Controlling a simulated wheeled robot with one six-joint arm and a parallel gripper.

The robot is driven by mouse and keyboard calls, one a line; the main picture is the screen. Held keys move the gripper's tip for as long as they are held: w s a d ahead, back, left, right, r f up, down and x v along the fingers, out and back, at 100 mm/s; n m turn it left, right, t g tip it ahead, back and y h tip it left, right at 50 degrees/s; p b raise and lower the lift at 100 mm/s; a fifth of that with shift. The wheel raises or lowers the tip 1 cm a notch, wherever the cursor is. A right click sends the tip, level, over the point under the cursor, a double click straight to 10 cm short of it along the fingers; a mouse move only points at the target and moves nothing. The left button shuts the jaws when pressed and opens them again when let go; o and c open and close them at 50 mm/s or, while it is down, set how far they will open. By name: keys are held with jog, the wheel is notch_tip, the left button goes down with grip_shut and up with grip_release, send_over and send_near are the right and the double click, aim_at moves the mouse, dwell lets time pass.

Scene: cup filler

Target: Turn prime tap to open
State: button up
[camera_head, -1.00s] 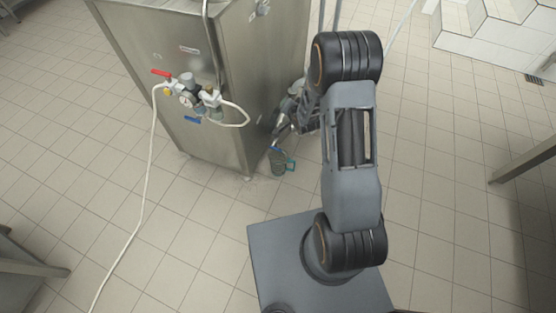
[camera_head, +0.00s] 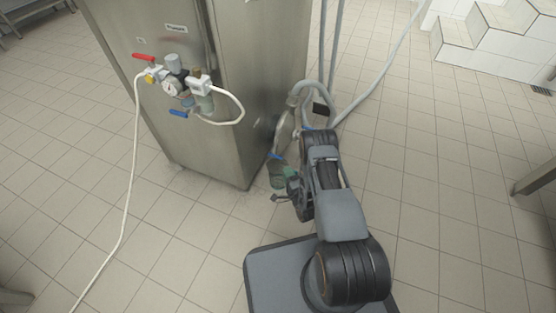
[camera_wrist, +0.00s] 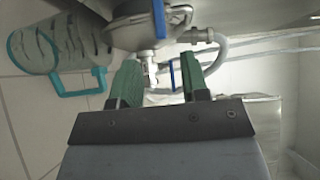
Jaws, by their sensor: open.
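A long blue lever (camera_wrist: 160,18) shows in the wrist view at the top centre, in front of a round metal housing (camera_wrist: 132,28). It is probably the prime tap; I cannot read its position for certain. A blue lever (camera_head: 276,155) also shows low beside the steel cabinet in the head view. A second, thinner blue part (camera_wrist: 171,74) is by the pipe fittings in the wrist view. My gripper (camera_wrist: 158,78) has green fingers spread apart and empty, below the lever. In the head view my gripper (camera_head: 285,186) is low by the cabinet's right side, partly hidden by my arm.
A teal measuring jug (camera_wrist: 58,45) is left of my fingers. Grey hoses (camera_head: 375,80) run behind my arm. Open tiled floor lies left.

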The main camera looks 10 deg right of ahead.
aim_at(279, 158)
jog(key=w+b, duration=0.1)
jog(key=w, duration=0.2)
jog(key=w+a+b, duration=0.1)
jog(key=w, duration=0.3)
jog(key=w+b, duration=0.1)
jog(key=w, duration=0.2)
jog(key=shift+w+a, duration=0.15)
jog(key=shift+a, duration=0.15)
grip_shut()
